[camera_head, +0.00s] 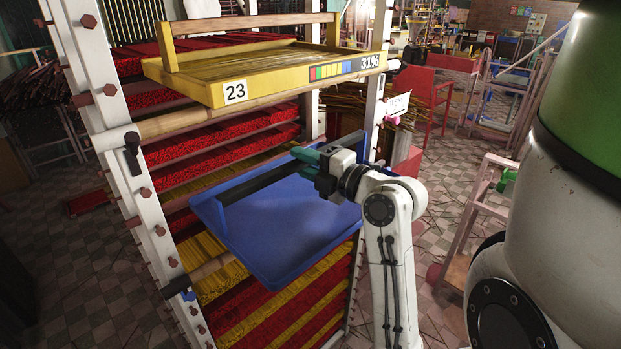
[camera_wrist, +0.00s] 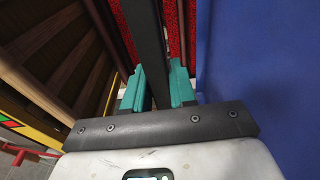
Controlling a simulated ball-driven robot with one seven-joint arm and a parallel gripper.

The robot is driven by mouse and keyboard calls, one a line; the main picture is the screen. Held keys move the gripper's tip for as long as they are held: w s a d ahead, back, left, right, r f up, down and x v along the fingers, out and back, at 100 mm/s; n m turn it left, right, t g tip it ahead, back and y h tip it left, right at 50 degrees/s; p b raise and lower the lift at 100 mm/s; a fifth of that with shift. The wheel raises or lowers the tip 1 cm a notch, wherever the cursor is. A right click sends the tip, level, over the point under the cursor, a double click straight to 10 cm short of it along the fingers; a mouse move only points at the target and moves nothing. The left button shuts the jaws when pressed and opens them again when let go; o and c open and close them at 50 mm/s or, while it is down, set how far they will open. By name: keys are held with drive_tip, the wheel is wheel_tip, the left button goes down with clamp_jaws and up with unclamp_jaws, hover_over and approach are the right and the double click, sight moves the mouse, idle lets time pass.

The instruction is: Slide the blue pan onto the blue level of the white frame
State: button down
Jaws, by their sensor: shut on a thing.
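The blue pan (camera_head: 285,235) is a shallow, empty tray with a dark handle bar along its top. It is in front of the white frame (camera_head: 167,235), below the yellow tray. My gripper (camera_head: 312,156) is shut on the dark handle bar near its right end. In the wrist view the bar (camera_wrist: 150,45) runs between the teal fingers of my gripper (camera_wrist: 158,88), with the blue pan (camera_wrist: 255,75) at the right. A small blue mark (camera_head: 189,296) shows on the frame's left post, below the pan's left corner. I cannot tell whether the pan touches the frame.
A yellow tray (camera_head: 205,88) marked 23 and 31% juts from the frame above the pan. Red and yellow incense layers (camera_head: 290,312) fill levels behind and below. A red stand (camera_head: 433,90) is behind at the right. Checkered floor is open at the left.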

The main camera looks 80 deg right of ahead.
drive_tip(key=shift+w+d+r, duration=0.1)
drive_tip(key=shift+w+d, duration=0.05)
drive_tip(key=shift+w, duration=0.15)
drive_tip(key=p+x, duration=0.1)
drive_tip(key=x, duration=0.2)
drive_tip(key=d+p+x, duration=0.1)
drive_tip(key=p+x, duration=0.1)
drive_tip(key=x, duration=0.2)
drive_tip(key=p+x, duration=0.2)
drive_tip(key=x, duration=0.2)
drive_tip(key=shift+s+d+r, duration=0.1)
drive_tip(key=shift+s+d, duration=0.1)
drive_tip(key=shift+w+d+f+b, duration=0.15)
drive_tip(key=shift+w+f+b, duration=0.1)
drive_tip(key=shift+f+b, duration=1.15)
drive_tip(key=shift+b, duration=0.3)
drive_tip(key=c, duration=0.8)
unclamp_jaws()
drive_tip(key=shift+s, duration=0.1)
drive_tip(key=shift+f, duration=0.15)
